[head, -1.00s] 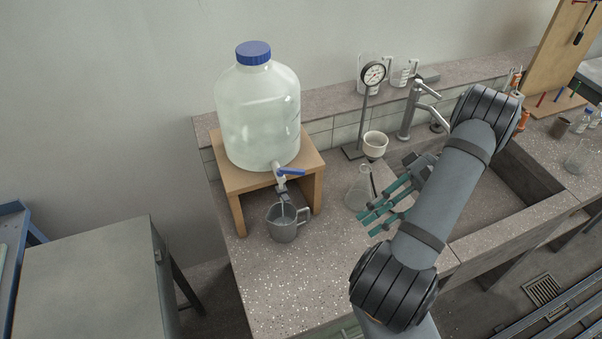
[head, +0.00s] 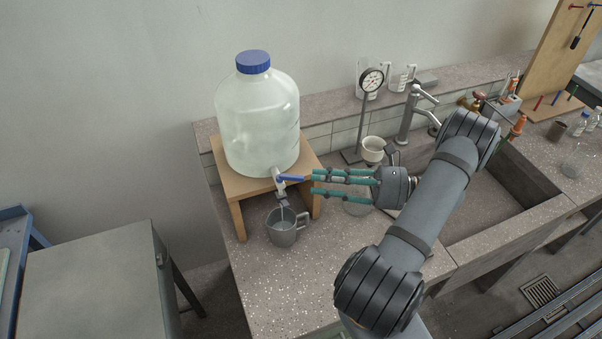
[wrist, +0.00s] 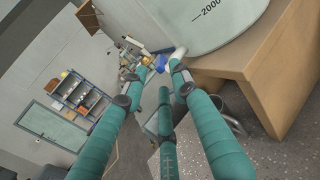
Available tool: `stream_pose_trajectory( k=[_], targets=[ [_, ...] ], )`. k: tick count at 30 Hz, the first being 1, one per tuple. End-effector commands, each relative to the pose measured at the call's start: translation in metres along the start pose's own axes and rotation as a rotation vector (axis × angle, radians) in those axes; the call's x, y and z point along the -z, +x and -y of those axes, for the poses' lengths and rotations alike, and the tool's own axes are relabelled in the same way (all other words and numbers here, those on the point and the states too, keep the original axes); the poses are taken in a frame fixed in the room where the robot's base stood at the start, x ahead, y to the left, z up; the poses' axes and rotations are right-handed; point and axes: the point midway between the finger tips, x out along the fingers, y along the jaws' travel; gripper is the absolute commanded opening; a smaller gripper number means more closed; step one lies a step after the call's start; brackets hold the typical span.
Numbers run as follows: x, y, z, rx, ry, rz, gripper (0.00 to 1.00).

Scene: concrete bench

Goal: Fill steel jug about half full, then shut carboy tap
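The carboy (head: 258,120) with a blue cap holds clear liquid on a wooden stand. Its tap (head: 280,187) has a blue lever (head: 291,179) pointing right. A thin stream runs from the spout into the steel jug (head: 285,232), which stands upright on the bench below, handle to the right. The liquid level inside the jug cannot be made out. My gripper (head: 314,183) has its teal fingers spread and pointing left, tips just right of the lever. In the wrist view the blue lever (wrist: 161,63) shows beyond the gap between the spread fingers; contact cannot be told.
The wooden stand (head: 238,213) frames the jug from behind. A white cup (head: 373,148), a dial gauge on a post (head: 371,80) and a steel faucet (head: 408,118) are at the back. The bench front is clear.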

Motion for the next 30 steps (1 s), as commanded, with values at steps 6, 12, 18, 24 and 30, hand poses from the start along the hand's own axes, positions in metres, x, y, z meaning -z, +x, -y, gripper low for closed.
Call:
stream_pose_trajectory(
  k=[6,12,18,24,30],
  targets=[
    [-0.003,0.037,-0.001,-0.002,0.001,0.001,0.28],
    [-0.001,0.052,0.0,0.0,-0.001,-0.001,0.28],
    [0.0,0.053,0.0,0.001,-0.002,-0.001,0.28],
    [0.0,0.053,0.0,0.0,-0.002,-0.001,0.22],
    [0.0,0.053,0.0,0.0,-0.002,-0.001,0.1]
  ],
)
